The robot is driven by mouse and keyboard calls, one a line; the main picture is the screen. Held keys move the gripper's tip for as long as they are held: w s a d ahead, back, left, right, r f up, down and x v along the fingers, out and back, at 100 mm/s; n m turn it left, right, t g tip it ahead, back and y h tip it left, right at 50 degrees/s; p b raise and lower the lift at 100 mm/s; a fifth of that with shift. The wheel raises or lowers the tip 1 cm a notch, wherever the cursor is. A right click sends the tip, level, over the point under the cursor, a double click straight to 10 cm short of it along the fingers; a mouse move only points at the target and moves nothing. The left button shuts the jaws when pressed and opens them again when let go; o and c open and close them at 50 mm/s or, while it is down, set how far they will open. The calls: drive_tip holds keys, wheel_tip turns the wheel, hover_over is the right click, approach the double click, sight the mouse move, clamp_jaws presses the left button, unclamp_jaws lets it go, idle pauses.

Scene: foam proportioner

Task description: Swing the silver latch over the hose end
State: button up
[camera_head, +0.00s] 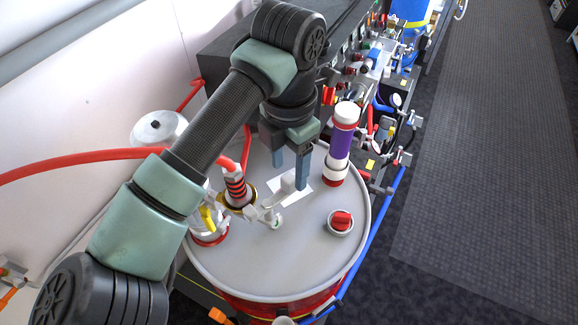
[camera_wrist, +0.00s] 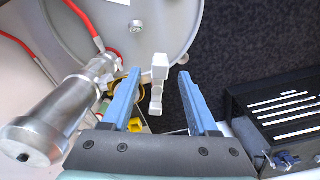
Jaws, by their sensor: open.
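The red hose end with black bands (camera_head: 236,187) stands upright in a brass-coloured fitting on the grey drum lid (camera_head: 300,258). The silver latch (camera_head: 268,212) extends to the right of this fitting, low over the lid. My gripper (camera_head: 290,182) is open, its two blue fingers pointing down just right of and behind the fitting. A pale silver piece, apparently part of the latch, shows between the fingers. In the wrist view a pale piece (camera_wrist: 158,82) lies between the spread blue fingers; I cannot tell whether either finger touches it.
A purple and white cylinder (camera_head: 341,145) stands on the lid right of my gripper. A red knob (camera_head: 341,221) sits at the lid's right. In the wrist view a large silver cylinder (camera_wrist: 50,120) stands close left of the fingers. The front of the lid is clear.

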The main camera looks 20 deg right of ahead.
sight(289, 177)
drive_tip(key=shift+f+p, duration=0.5)
drive_tip(key=shift+f, duration=1.2)
clamp_jaws()
